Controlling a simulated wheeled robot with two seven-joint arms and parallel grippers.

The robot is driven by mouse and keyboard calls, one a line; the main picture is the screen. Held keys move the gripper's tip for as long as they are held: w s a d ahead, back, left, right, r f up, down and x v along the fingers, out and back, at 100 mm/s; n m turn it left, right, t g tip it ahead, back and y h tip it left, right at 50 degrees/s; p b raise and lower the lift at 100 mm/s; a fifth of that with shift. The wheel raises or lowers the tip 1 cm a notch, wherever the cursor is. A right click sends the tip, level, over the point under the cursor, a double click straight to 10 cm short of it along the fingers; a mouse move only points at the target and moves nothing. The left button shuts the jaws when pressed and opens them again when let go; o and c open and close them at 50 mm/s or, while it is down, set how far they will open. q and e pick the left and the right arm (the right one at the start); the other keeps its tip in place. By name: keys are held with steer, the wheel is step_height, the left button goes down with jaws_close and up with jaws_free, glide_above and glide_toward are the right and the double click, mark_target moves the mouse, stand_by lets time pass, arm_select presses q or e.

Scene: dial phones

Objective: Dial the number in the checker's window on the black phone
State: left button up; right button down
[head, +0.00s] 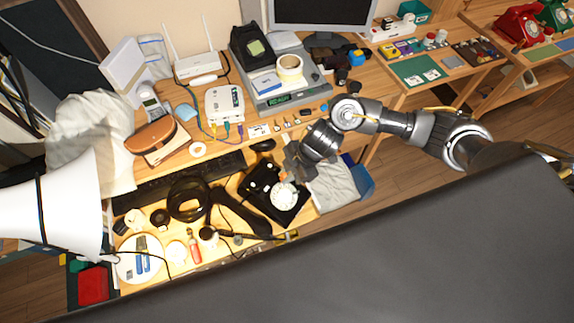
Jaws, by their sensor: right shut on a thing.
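The black phone (262,179) sits on the wooden desk, turned at an angle, with a pale round dial (284,196) on its top. Its black handset (240,213) appears to lie off the phone, to the left. My right gripper (297,166) is at the phone's upper right, just above the dial in the picture. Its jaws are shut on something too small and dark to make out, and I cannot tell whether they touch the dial. A grey device with a lit green window (279,99) stands behind; its digits are unreadable. My left gripper is not in view.
A black ring-shaped thing (187,199), a white plate (140,258) and a red tube (194,247) crowd the left. A pale cloth (336,184) lies right of the phone. The floor (410,175) beyond is clear.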

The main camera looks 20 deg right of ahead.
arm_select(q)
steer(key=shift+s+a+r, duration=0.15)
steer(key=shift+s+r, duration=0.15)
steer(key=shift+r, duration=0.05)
arm_select(e)
steer(key=shift+s+a+f, duration=0.1)
steer(key=shift+s+f, duration=0.2)
steer(key=shift+s, duration=0.2)
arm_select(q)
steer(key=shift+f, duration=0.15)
arm_select(e)
steer(key=shift+f, duration=0.1)
